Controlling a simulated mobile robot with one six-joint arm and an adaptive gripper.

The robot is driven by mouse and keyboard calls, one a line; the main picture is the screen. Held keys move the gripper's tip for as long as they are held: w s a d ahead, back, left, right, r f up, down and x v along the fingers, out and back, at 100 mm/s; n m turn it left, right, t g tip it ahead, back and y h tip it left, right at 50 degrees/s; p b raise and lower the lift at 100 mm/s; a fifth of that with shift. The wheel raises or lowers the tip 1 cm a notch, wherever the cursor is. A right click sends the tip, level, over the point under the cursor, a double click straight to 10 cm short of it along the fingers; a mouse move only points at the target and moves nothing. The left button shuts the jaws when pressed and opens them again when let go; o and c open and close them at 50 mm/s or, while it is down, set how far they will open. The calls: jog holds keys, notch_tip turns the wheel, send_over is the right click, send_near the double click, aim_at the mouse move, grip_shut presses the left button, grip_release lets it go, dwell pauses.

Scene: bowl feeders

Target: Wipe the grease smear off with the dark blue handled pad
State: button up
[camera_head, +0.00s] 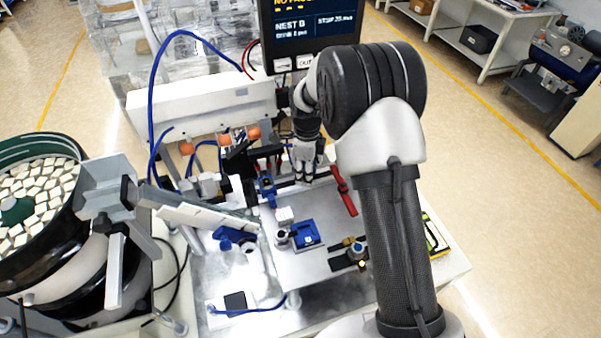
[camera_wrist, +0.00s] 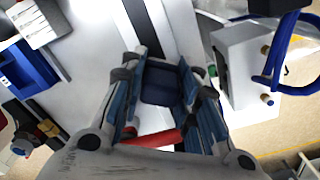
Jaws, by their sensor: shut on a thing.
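My gripper (camera_head: 305,176) is at the back of the grey work plate (camera_head: 325,267), pointing down. In the wrist view its fingers (camera_wrist: 166,100) are closed on the dark blue handle of the pad (camera_wrist: 160,84). The pad's wiping face is hidden below the handle, and I cannot tell whether it touches the plate. In the head view the pad is hidden by my gripper. I cannot make out the grease smear in either view.
A red tool (camera_head: 343,190) lies close right of my gripper. A blue fixture (camera_head: 306,235), a white block (camera_head: 285,214) and a dark clamp with brass parts (camera_head: 350,255) stand nearer. The feeder bowl (camera_head: 70,225) is left; a screen (camera_head: 310,28) stands behind.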

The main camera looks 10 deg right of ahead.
aim_at(322, 175)
jog(key=shift+w+d+r, duration=0.1)
jog(key=shift+w+d, duration=0.1)
jog(key=shift+d, duration=0.8)
jog(key=shift+w+d, duration=0.15)
jog(key=shift+d, duration=0.6)
jog(key=shift+w+d, duration=0.1)
jog(key=shift+d, duration=0.6)
jog(key=shift+r+p, duration=1.9)
jog(key=shift+r, duration=1)
jog(key=shift+w, duration=0.1)
notch_tip(322, 175, up, 3)
jog(key=shift+p, duration=0.95)
jog(key=shift+f, duration=0.1)
